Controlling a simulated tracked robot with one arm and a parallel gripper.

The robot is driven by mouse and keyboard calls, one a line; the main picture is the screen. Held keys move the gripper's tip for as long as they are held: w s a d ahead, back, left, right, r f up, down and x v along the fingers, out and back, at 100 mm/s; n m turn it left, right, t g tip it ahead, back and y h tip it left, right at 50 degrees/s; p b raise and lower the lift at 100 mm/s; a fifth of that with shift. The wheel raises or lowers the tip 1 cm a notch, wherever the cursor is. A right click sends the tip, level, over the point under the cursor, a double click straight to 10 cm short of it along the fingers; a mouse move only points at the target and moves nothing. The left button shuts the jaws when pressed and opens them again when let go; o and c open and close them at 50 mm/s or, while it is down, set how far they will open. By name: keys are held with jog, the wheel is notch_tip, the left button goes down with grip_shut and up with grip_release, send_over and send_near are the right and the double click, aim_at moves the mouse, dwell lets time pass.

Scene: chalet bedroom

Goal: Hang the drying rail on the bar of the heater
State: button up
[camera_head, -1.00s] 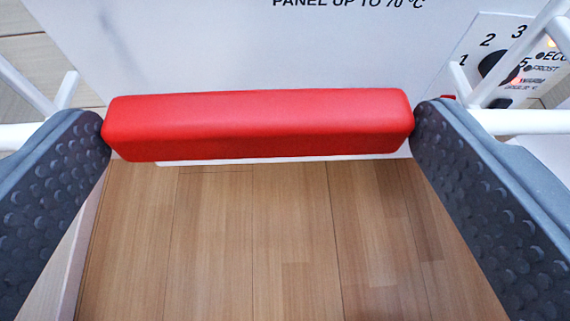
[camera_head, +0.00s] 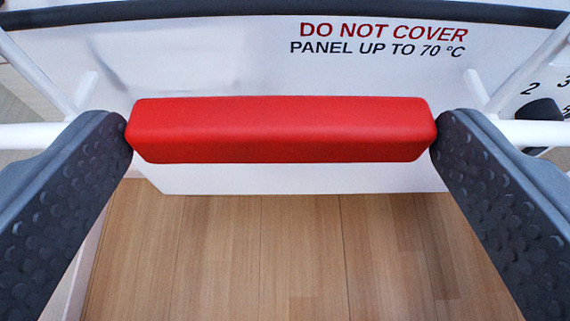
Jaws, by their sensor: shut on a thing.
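The drying rail has a red grip block (camera_head: 282,130) and white tubes (camera_head: 40,136) running out to both sides. My gripper (camera_head: 284,134) is shut on the red block, with one dark studded finger at each end of it. The white heater panel (camera_head: 210,60) stands behind the rail and carries the words "DO NOT COVER PANEL UP TO 70 °C". A dark bar or strip (camera_head: 285,13) runs along the heater's top edge. I see no contact between the rail and this bar. The rail's hooks or outer ends are not clearly visible.
A dark control knob (camera_head: 543,115) with numbers sits at the right edge, partly behind the rail tubes. The wooden floor (camera_head: 270,250) below the block is clear. A pale upright edge (camera_head: 90,245) shows at the lower left.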

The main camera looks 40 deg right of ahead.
jog(key=shift+w+d+r, duration=0.15)
jog(key=shift+w+d, duration=0.4)
jog(key=shift+w, duration=0.25)
jog(key=shift+a+f+b, duration=0.1)
jog(key=shift+f+b, duration=0.25)
jog(key=shift+f, duration=0.95)
jog(key=o, duration=0.9)
jog(key=shift+s, duration=0.1)
jog(key=shift+o, duration=0.2)
